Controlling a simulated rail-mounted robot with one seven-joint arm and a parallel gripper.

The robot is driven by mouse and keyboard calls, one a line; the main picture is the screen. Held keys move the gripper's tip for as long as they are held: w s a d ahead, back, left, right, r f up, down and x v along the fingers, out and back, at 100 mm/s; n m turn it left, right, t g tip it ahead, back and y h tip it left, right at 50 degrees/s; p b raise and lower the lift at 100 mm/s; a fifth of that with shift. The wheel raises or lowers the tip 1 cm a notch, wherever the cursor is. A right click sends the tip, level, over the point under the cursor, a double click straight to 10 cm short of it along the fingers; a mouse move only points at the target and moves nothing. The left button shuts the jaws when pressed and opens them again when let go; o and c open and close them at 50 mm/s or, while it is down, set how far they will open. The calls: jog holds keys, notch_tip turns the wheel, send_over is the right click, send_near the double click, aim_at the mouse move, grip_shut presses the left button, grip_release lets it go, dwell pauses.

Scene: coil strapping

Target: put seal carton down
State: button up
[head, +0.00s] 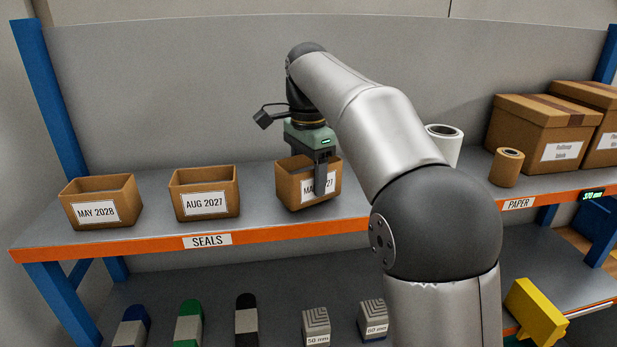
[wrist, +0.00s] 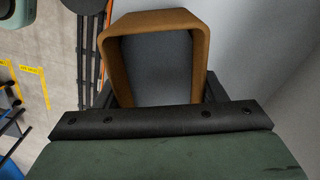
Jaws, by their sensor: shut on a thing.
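The seal carton (head: 288,187) is a small open-topped brown box with a white label, partly covered by a finger; "MA" and "27" can be read. My gripper (head: 319,180) comes down from above and is shut on it, with one dark finger across its front. The carton is at the right end of the row over the SEALS shelf (head: 150,233). I cannot tell whether its base touches the shelf. In the wrist view the carton (wrist: 200,50) shows its rim and grey inside between the fingers; it looks empty.
Two similar cartons, MAY 2028 (head: 97,210) and AUG 2027 (head: 205,204), stand to the left with gaps between. A white roll (head: 445,145), a brown roll (head: 506,167) and larger boxes (head: 540,130) are to the right. A back panel (head: 180,90) rises behind.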

jog(key=shift+f, duration=0.4)
jog(key=shift+f, duration=0.2)
jog(key=o, duration=1.4)
jog(key=shift+c, duration=0.2)
jog(key=shift+r, duration=0.15)
notch_tip(320, 180, up, 12)
jog(key=p, duration=0.2)
jog(key=shift+p, duration=0.3)
